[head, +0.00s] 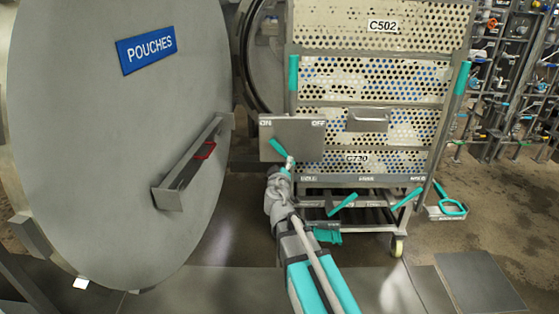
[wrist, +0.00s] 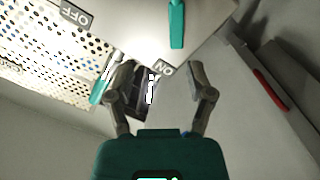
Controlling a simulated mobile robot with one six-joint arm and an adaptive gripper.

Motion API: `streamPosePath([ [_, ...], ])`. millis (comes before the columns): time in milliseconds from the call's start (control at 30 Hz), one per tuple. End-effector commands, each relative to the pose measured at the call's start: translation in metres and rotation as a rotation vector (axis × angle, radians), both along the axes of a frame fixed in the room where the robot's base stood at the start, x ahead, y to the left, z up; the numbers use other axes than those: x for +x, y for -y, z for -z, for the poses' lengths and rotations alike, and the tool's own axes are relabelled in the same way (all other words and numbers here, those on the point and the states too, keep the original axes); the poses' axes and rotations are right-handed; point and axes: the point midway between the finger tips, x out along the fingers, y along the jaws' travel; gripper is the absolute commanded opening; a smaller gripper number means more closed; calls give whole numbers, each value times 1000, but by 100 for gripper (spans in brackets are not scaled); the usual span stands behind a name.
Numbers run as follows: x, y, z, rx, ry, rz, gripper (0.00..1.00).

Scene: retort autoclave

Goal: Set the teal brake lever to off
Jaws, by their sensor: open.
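A grey plate (head: 312,148) on the front of the cart carries ON at its upper left and OFF at its upper right. A teal lever (head: 277,147) on this plate leans up and left, towards ON. In the wrist view the teal lever (wrist: 176,24) shows at the top, with the ON label (wrist: 164,68) below it and the OFF label (wrist: 74,14) to the left. My gripper (wrist: 162,88) is open and empty, its fingers apart. In the head view my gripper (head: 289,163) is just below the lever and hides its lower end.
A big round door marked POUCHES (head: 120,150) stands close on the left, with a red-handled bracket (head: 190,172). The perforated cart (head: 380,35) has other teal handles (head: 342,204) low down. Pipework (head: 515,70) stands at right. Floor at right front is partly clear.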

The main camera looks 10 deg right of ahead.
Motion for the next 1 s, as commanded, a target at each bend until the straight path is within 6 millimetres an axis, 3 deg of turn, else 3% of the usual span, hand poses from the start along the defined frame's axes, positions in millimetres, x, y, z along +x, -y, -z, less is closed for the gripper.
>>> streamPosePath([
  [33,3,-5,9,-12,7,-22,69],
  [267,7,-16,13,-38,22,-71,69],
  [1000,17,-10,12,-37,23,-69,69],
])
